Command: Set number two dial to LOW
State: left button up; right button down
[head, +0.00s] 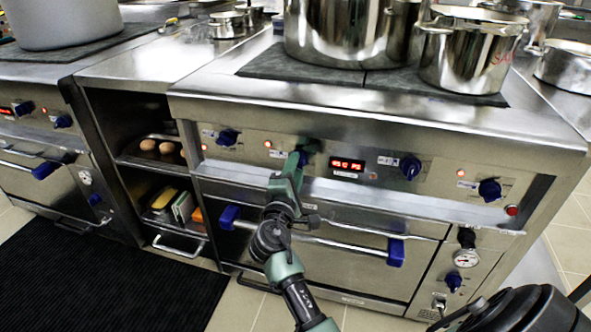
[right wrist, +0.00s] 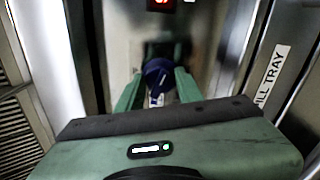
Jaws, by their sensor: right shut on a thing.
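The stove's control panel (head: 330,165) carries a row of blue dials. From left to right they are a first dial (head: 228,137), a second dial (head: 306,149), a third dial (head: 411,168) and a fourth dial (head: 490,190). My right gripper (head: 298,160) is shut on the second dial and covers much of it. In the right wrist view the blue dial (right wrist: 157,77) sits between the two green fingers, with a pale mark on it. The label by this dial is hidden, so its setting cannot be read. My left gripper is not in view.
A red digital display (head: 347,164) is just right of the held dial. Below is an oven door with a long handle (head: 320,241). Large steel pots (head: 352,30) stand on the cooktop above. Open shelves (head: 150,160) are left; a black mat (head: 110,270) lies on the floor.

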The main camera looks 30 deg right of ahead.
jog(key=c, duration=0.9)
grip_release()
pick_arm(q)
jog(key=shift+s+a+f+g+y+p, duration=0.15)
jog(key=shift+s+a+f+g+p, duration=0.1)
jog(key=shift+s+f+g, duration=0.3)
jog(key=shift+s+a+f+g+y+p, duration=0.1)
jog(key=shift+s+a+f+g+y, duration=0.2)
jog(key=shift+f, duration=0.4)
pick_arm(e)
jog(key=v, duration=0.8)
jog(key=shift+d, duration=0.1)
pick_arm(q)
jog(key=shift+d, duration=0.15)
